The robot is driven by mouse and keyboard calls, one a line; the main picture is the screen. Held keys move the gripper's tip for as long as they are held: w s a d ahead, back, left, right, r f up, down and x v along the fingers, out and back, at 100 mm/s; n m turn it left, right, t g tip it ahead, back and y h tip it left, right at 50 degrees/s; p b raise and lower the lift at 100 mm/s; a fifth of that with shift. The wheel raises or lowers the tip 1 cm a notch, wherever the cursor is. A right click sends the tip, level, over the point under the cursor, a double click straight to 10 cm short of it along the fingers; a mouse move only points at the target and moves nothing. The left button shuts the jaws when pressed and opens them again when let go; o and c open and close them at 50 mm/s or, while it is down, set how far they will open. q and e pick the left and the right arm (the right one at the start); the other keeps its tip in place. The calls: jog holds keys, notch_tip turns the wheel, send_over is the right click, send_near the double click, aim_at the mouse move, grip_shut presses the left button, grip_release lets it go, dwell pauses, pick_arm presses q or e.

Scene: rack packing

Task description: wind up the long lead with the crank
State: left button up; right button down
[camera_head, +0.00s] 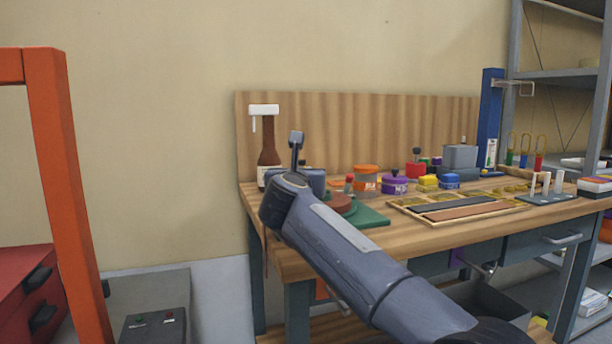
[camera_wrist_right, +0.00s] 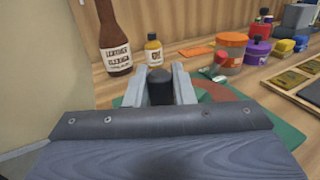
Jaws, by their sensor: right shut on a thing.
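The dark rounded knob (camera_wrist_right: 160,88) of the crank stands between the fingers of my right gripper (camera_wrist_right: 160,82), which is shut on it. In the head view my right arm reaches in from the lower right and hides the knob. A red-brown disc (camera_head: 340,204) sits on a green base (camera_head: 368,216) beside the gripper. A red-topped peg (camera_head: 349,183) rises by the disc. A thin brown strip, perhaps the lead (camera_head: 266,258), hangs over the bench's left front edge; its upper end is hidden. My left gripper is out of view.
An orange-lidded jar (camera_head: 366,178), a purple pot (camera_head: 394,184) and a framed tray (camera_head: 458,207) lie to the right. An orange post (camera_head: 65,190) stands at left.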

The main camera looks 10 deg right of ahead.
jog(key=shift+w+a+m+g+h+p, duration=0.15)
jog(key=shift+w+m+g+h+p, duration=0.1)
jog(key=shift+m+h+p, duration=0.35)
jog(key=shift+w+a+m+g+h+p, duration=0.1)
jog(key=shift+w+m+g+h+p, duration=0.2)
jog(key=shift+h, duration=0.5)
jog(key=c, duration=1.3)
grip_release()
jog(key=shift+v, duration=3.85)
jog(key=shift+a+f, duration=0.1)
